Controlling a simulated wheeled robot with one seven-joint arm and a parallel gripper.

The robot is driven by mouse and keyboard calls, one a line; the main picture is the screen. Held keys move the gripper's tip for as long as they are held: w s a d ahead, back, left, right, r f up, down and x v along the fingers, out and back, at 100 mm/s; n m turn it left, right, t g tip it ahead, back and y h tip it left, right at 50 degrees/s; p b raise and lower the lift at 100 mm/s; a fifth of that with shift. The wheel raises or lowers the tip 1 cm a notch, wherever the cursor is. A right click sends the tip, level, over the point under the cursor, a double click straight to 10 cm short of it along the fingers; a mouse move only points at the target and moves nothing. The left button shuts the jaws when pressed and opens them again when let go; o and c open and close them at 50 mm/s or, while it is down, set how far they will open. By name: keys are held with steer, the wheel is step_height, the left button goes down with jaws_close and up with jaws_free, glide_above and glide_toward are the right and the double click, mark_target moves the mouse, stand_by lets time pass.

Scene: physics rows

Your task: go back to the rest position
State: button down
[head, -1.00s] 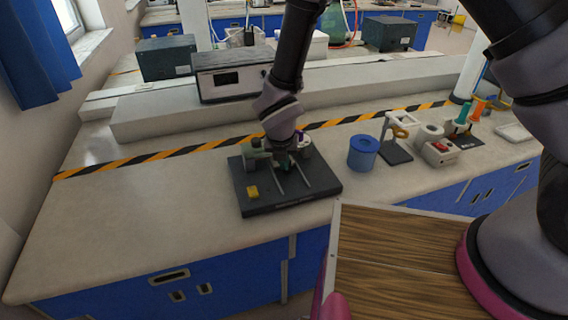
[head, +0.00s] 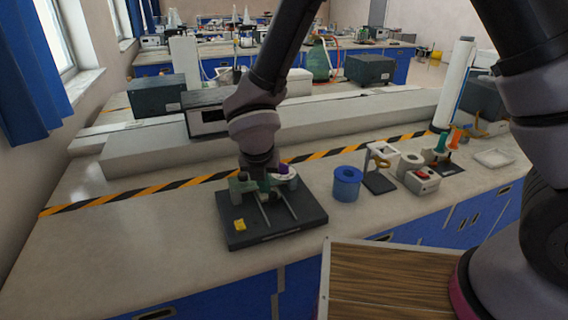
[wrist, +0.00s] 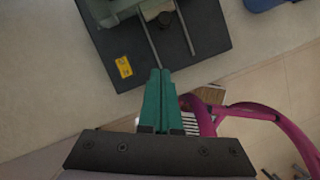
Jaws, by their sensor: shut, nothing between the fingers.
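My gripper (wrist: 158,75) shows in the wrist view with its two green fingers pressed together, empty. In the head view my gripper (head: 262,180) points down over the dark base of a bench device, partly hidden by my wrist. The device's black base plate (head: 285,233) carries two metal rods, grey-green parts and a yellow label. In the wrist view the base plate (wrist: 205,55) lies beyond my fingertips, its yellow label (wrist: 124,66) left of them. I cannot tell exactly how far above the bench my fingers are.
A striped tape line (head: 150,192) and a grey raised ledge (head: 135,158) run behind. The bench (head: 120,240) left of the device is bare.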

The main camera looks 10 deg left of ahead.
steer(key=w+d+r+m, duration=0.6)
steer(key=d+r+m, duration=0.3)
steer(key=d+r, duration=0.15)
steer(key=w+d+r+m, duration=0.5)
steer(key=d+r+m, duration=0.5)
steer(key=d, duration=0.2)
steer(key=s+d+r+m+t+y, duration=0.1)
steer(key=s+d+r+m, duration=0.4)
steer(key=d+m, duration=0.3)
steer(key=s+d+r+m+t, duration=0.2)
steer(key=s+d+r+m, duration=0.4)
steer(key=m, duration=0.8)
steer(key=d+r, duration=0.2)
steer(key=d, duration=0.1)
steer(key=shift+s+r+y, duration=0.15)
steer(key=shift+s+y, duration=0.05)
steer(key=shift+y, duration=0.2)
